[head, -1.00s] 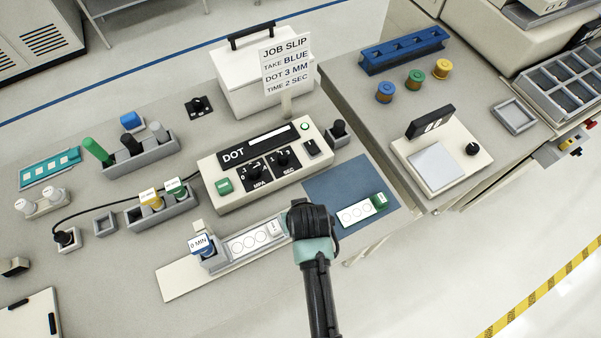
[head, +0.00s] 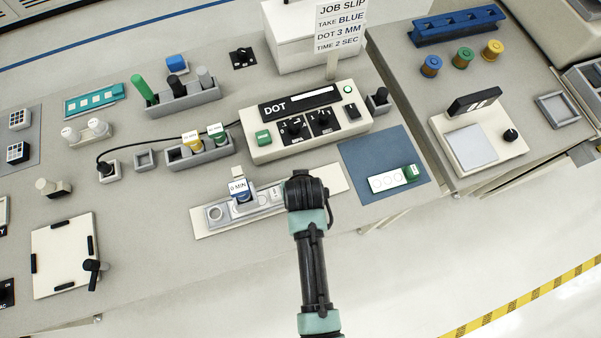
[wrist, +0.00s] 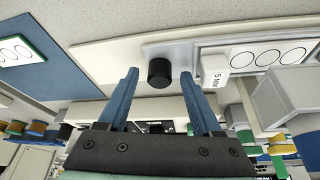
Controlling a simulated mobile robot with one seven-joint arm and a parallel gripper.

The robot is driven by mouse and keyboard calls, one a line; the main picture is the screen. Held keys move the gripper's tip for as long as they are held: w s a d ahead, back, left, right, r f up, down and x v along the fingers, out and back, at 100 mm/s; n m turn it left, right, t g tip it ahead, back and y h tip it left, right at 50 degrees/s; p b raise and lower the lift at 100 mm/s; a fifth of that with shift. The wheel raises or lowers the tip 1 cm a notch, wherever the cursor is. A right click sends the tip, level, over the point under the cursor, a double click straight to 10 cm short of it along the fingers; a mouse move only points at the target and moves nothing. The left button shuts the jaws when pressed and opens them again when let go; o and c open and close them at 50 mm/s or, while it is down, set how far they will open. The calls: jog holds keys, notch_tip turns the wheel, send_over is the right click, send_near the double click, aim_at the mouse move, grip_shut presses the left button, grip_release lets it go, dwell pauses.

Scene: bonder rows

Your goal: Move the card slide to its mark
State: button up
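The card slide (head: 270,203) is a grey plate on a long cream rail (head: 331,180). In the wrist view a black knob (wrist: 160,72) stands on the slide's end. My gripper (wrist: 159,80) is open, one blue finger on each side of the knob, with visible gaps. In the head view my wrist hides the knob and fingertips. I cannot make out the mark.
A blue mat (head: 375,150) with a second circle card (head: 388,181) lies right of the rail. The DOT controller (head: 350,128) and a grey rack (head: 226,152) stand behind it. A white board (head: 60,255) lies at left. Bench between board and rail is clear.

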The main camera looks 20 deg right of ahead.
jog(key=v, duration=1.3)
dwell(0.4)
